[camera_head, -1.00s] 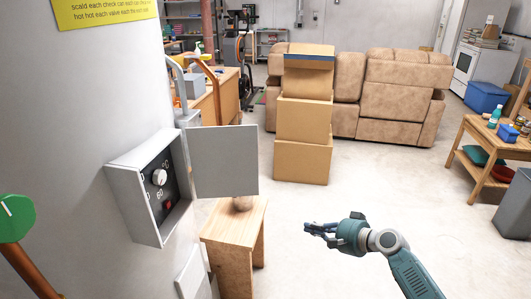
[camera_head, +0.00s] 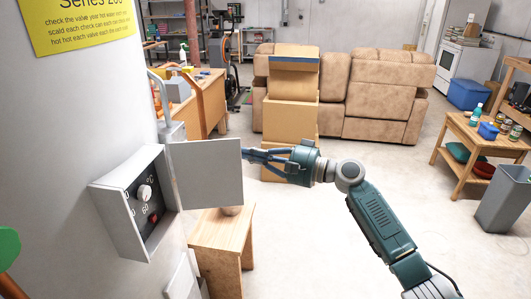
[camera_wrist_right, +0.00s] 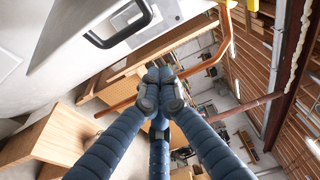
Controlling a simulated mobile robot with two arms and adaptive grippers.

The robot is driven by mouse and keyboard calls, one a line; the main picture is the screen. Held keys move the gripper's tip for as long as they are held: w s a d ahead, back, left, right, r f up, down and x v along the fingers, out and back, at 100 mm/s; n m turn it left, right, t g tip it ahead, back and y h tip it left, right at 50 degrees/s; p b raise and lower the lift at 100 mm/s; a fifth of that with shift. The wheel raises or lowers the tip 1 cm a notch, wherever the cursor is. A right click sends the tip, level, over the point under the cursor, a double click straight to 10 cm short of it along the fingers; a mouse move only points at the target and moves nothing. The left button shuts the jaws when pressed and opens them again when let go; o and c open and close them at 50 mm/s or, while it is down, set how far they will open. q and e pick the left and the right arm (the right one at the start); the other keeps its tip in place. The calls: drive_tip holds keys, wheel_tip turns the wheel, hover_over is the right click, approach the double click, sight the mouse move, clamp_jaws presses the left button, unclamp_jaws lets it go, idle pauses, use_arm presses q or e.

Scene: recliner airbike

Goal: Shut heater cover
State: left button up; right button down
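The heater's grey control box (camera_head: 132,203) is on the white tank at the left of the head view. Its dial and red switch are exposed. The flat grey cover (camera_head: 208,172) stands swung open to the right of the box. My right gripper (camera_head: 247,155) is at the cover's right edge, fingers pointing left; I cannot tell whether they touch it. In the right wrist view its fingertips (camera_wrist_right: 160,85) are drawn together with nothing seen between them. A pale panel with a black handle (camera_wrist_right: 118,25), seemingly the cover's outer side, shows at the upper left there. My left gripper is out of view.
A small wooden stand (camera_head: 222,240) is below the cover. Stacked cardboard boxes (camera_head: 290,115) and a tan recliner sofa (camera_head: 385,95) are behind my right arm. A pipe (camera_head: 160,95) rises above the box. Open floor lies in front and right.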

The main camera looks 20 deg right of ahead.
drive_tip(key=s+a+p, duration=0.2)
drive_tip(key=s, duration=0.1)
drive_tip(key=shift+a, duration=0.2)
idle(0.4)
